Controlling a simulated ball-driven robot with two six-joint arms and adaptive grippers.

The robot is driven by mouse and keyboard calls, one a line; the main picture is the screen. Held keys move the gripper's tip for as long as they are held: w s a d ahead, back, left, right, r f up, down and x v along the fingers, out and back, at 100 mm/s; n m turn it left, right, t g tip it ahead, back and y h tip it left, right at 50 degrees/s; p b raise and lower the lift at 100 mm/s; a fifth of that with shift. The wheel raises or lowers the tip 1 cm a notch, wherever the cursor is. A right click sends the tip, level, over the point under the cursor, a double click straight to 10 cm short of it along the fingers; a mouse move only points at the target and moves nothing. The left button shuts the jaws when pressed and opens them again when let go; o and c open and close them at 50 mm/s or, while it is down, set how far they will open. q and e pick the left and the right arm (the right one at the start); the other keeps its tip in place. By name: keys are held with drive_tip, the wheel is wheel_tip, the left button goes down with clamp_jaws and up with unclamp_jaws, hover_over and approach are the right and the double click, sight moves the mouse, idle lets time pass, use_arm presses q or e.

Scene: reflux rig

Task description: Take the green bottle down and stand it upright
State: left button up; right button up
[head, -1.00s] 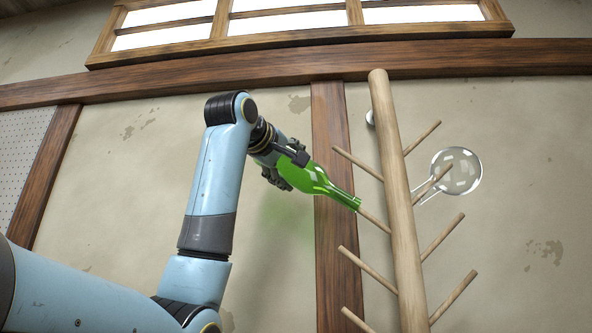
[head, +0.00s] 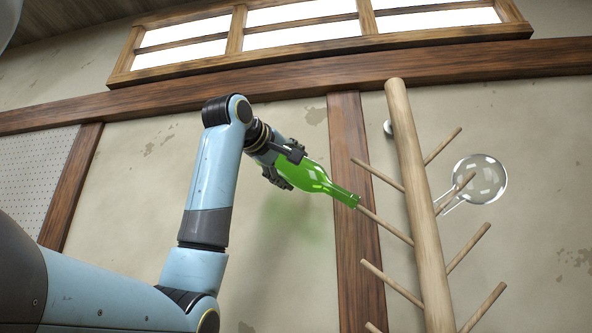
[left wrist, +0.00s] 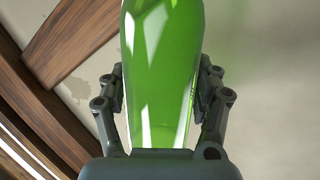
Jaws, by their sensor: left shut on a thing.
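The green bottle (head: 318,180) is tilted, with its neck pointing down and to the right and its base up at my left gripper (head: 286,166). The gripper is shut around the body of the bottle near the base. In the left wrist view, the bottle (left wrist: 160,75) lies between both fingers. The bottle's mouth is at the tip of a left-hand peg (head: 386,227) of the wooden drying tree (head: 418,190). I cannot tell if the peg tip is still inside the mouth. My right gripper is not in view.
A clear round glass flask (head: 481,179) hangs on a right-hand peg of the tree. Other bare pegs stick out on both sides, above and below the bottle's peg. A plastered wall with wooden beams (head: 355,200) stands behind.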

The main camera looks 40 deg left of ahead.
use_arm(q)
drive_tip(key=shift+s+a+r, duration=0.65)
drive_tip(key=shift+a+r, duration=0.3)
drive_tip(key=shift+r, duration=0.05)
